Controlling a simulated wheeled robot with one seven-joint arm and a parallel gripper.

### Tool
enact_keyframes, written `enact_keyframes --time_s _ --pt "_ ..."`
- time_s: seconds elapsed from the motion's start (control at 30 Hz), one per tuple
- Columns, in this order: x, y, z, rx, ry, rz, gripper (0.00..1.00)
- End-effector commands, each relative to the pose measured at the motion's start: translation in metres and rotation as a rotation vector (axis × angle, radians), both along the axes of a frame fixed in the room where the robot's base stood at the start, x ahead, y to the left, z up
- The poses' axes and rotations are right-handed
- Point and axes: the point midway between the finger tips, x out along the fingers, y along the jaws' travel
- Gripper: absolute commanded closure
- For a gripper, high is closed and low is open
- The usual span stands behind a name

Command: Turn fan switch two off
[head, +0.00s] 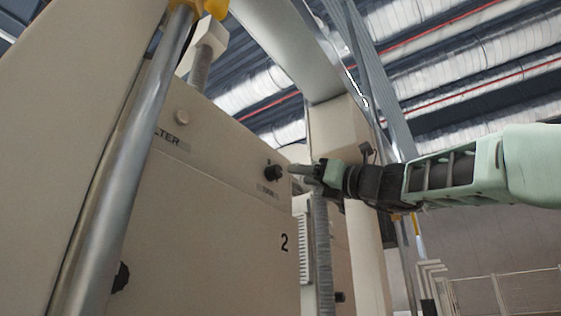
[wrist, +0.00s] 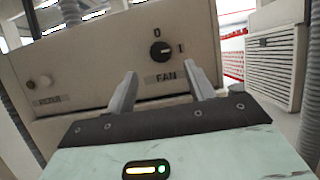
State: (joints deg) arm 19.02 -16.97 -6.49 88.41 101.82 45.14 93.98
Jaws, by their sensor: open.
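The fan switch (wrist: 161,51) is a round black rotary knob on a beige panel, in the upper middle of the wrist view. It has marks 0 and 1 and a FAN label (wrist: 166,78) below it. A pale line on the knob points toward the 1 side. The knob also shows in the head view (head: 273,172), above a panel marked 2 (head: 284,242). My gripper (head: 292,168) is close to the knob, on its right in the head view. In the wrist view my gripper's two fingers (wrist: 161,80) are apart, with nothing between them. The knob lies beyond the fingertips.
A light knob (wrist: 45,81) with a label sits left on the same panel; it also shows in the head view (head: 181,117). A metal pole (head: 130,170) stands at the left. A corrugated hose (head: 321,240) hangs below my gripper. A vented box (wrist: 272,65) stands right.

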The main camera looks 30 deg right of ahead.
Motion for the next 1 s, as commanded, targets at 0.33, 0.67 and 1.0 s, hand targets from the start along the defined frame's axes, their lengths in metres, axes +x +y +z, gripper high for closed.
enact_keyframes --time_s 0.33,0.67,1.0 --pt "0.049 0.019 0.025 0.001 0.004 0.0 0.46" --pt "0.068 0.027 0.03 0.0 0.002 -0.001 0.46" --pt "0.068 0.027 0.03 0.0 0.001 -0.001 0.8"
